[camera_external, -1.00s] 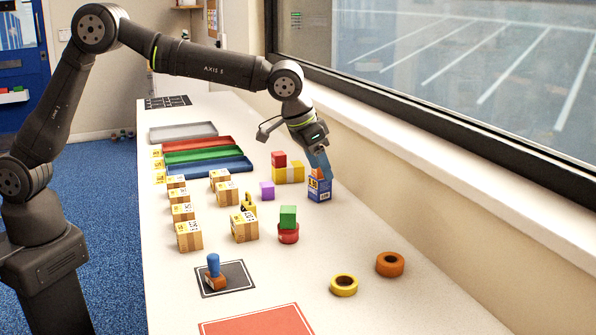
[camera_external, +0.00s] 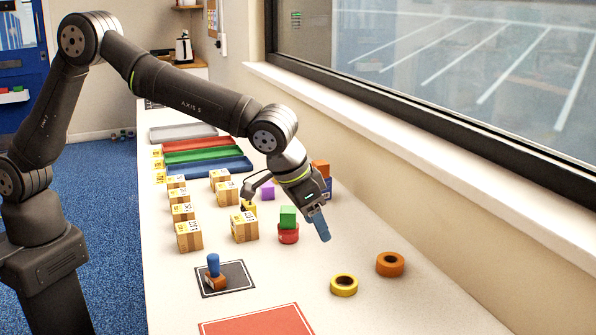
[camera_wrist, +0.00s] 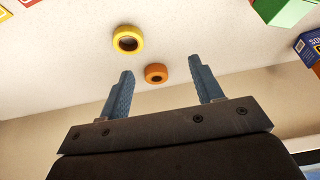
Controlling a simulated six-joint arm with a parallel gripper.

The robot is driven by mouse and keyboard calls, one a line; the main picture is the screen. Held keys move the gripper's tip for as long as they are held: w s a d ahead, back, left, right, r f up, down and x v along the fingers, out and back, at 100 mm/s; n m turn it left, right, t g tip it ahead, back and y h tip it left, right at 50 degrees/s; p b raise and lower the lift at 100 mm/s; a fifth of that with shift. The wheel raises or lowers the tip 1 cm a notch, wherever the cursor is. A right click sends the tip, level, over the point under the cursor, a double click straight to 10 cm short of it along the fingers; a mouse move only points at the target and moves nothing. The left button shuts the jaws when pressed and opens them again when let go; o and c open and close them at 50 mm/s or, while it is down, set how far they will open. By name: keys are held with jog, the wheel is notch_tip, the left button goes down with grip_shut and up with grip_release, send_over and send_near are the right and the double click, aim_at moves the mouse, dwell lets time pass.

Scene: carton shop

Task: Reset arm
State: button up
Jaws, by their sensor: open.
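My gripper (camera_external: 320,226) is over the right part of the white table, in front of the blue box (camera_external: 328,189) and right of the green cube (camera_external: 288,214). In the wrist view the two blue fingers of my gripper (camera_wrist: 161,66) are wide apart with nothing held between them. An orange cube (camera_external: 320,168) rests on top of the blue box, which is partly hidden by my arm.
A yellow tape roll (camera_external: 343,291) and an orange tape roll (camera_external: 390,272) lie at the front right. Several cartons (camera_external: 189,244) stand left. A stamp (camera_external: 214,279) stands on a dark mat (camera_external: 240,274).

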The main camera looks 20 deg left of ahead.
jog(key=w+f, duration=0.2)
jog(key=w, duration=0.1)
jog(key=w+d+f, duration=0.1)
jog(key=w+f, duration=0.1)
jog(key=w, duration=0.1)
jog(key=w+f, duration=0.2)
jog(key=w, duration=0.2)
jog(key=shift+d, duration=0.25)
